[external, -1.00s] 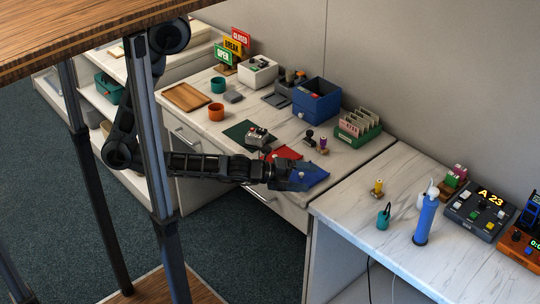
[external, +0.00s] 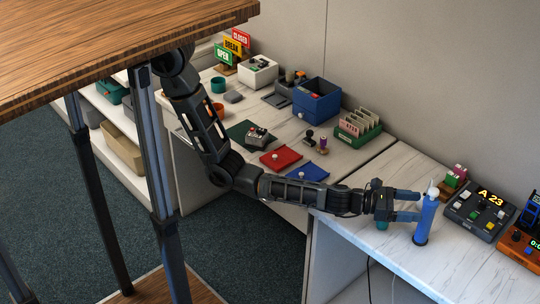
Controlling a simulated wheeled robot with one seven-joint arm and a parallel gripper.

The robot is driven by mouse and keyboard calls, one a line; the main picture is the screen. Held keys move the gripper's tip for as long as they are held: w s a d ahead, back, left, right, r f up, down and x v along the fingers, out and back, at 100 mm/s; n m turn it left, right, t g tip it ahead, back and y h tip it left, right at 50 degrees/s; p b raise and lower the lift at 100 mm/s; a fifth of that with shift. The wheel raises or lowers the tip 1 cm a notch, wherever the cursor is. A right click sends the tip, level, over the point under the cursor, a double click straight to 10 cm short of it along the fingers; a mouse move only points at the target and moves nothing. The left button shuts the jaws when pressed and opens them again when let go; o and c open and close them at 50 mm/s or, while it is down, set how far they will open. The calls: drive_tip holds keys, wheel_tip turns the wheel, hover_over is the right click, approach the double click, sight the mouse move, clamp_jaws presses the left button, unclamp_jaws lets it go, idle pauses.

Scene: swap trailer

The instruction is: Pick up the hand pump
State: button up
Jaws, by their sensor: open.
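The hand pump (external: 426,220), a blue upright cylinder with a white top, stands on the right-hand white marbled counter. My gripper (external: 417,206) is open and reaches in from the left at about the height of the pump's upper body. Its two fingers point right, one above the other in the picture, with their tips at the pump's left edge. I cannot tell whether the tips touch the pump or lie to either side of it.
A teal item (external: 382,225) sits beneath my gripper, mostly hidden. A dark display box reading A 23 (external: 478,209) and an orange device (external: 520,249) stand right of the pump. The counter (external: 410,267) in front of the pump is clear.

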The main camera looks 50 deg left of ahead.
drive_tip(key=b+x, duration=0.1)
drive_tip(key=x, duration=0.6)
drive_tip(key=shift+w+b, duration=0.25)
drive_tip(key=shift+b, duration=0.15)
drive_tip(key=shift+r, duration=0.15)
clamp_jaws()
